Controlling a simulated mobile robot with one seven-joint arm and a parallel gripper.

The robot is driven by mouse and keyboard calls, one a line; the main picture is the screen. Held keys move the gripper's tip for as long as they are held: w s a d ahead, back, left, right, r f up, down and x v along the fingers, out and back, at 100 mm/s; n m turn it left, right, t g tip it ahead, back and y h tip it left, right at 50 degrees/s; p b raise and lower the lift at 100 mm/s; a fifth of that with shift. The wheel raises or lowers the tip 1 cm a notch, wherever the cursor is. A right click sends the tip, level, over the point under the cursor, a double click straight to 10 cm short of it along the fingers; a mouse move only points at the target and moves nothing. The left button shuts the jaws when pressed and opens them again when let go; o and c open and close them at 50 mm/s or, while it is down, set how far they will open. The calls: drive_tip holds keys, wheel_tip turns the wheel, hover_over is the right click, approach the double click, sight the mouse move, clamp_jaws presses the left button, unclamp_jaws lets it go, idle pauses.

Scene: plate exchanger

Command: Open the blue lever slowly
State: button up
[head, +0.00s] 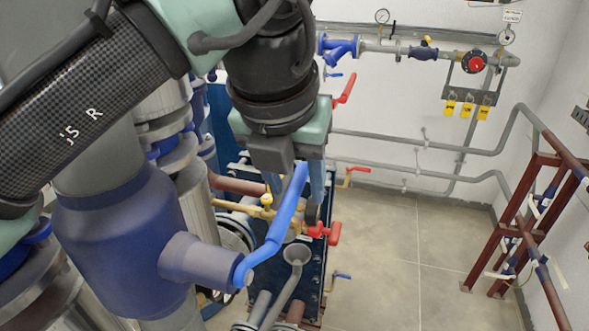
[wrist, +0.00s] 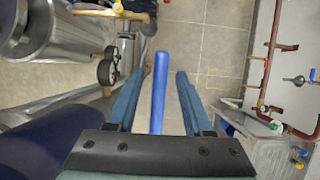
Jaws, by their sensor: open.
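The blue lever (head: 283,222) slants up and to the right from the end of a blue pipe stub (head: 198,262) in the head view. My gripper (head: 303,188) is at the lever's upper end, pointing down. In the wrist view the lever's bar (wrist: 159,95) lies between the two blue fingers of my gripper (wrist: 165,66), with a visible gap on each side. The fingers are open and not closed on it. In the head view the lever covers part of the fingers, so contact is hard to judge there.
Red-handled valves (head: 334,233) and brass fittings (head: 262,212) sit close behind the lever. A grey funnel pipe (head: 297,255) stands just below it. A large blue insulated pipe (head: 120,245) is at left. Open floor (head: 395,245) lies to the right, before a red-brown pipe frame (head: 512,225).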

drive_tip(key=shift+c, duration=0.3)
clamp_jaws()
idle(1.1)
